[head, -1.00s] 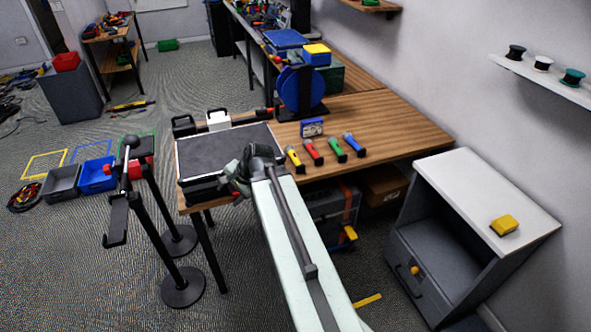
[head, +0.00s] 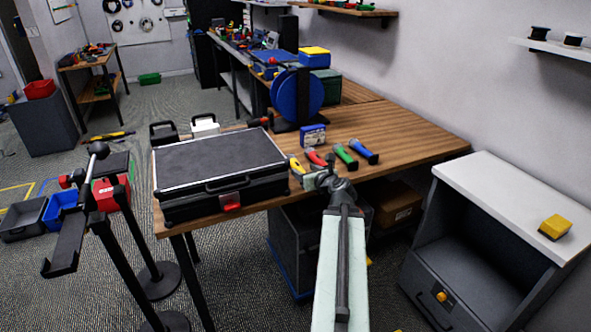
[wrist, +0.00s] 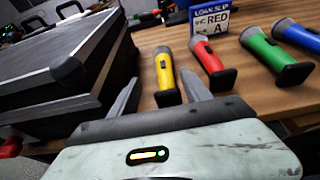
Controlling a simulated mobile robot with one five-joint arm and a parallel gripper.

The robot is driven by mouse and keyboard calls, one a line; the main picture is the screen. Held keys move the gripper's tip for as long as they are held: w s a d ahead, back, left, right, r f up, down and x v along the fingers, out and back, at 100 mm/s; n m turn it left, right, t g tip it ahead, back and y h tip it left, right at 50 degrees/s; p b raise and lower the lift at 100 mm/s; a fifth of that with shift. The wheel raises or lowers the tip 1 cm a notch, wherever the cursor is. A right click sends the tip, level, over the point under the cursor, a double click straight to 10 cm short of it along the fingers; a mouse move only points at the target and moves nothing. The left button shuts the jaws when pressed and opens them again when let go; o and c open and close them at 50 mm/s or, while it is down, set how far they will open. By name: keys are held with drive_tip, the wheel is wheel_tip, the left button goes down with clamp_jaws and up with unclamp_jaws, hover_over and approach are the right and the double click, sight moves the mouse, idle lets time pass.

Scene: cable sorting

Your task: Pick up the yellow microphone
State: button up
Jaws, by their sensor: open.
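The yellow microphone (wrist: 165,74) lies on the wooden table, its grey head (wrist: 161,51) pointing away from me and its dark end toward me. In the wrist view it lies ahead of my gripper (wrist: 158,88), between the lines of the two fingers and nearer the right one. The gripper is open, with nothing between its fingers.
Red (wrist: 208,58), green (wrist: 268,52) and blue (wrist: 300,38) microphones lie to the right of the yellow one. A black case (head: 215,160) stands close on the left. A blue-framed slip card (wrist: 208,18) and a blue reel (head: 297,95) stand behind.

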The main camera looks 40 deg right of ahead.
sight(301, 169)
drive_tip(key=b+x, duration=0.1)
drive_tip(key=x, duration=0.1)
drive_tip(key=b+x, duration=0.1)
drive_tip(key=x, duration=0.4)
drive_tip(key=shift+d+f+b, duration=0.35)
drive_tip(key=shift+f+b, duration=0.05)
drive_tip(key=shift+f, duration=0.05)
drive_tip(key=shift+s+r, duration=0.1)
clamp_jaws()
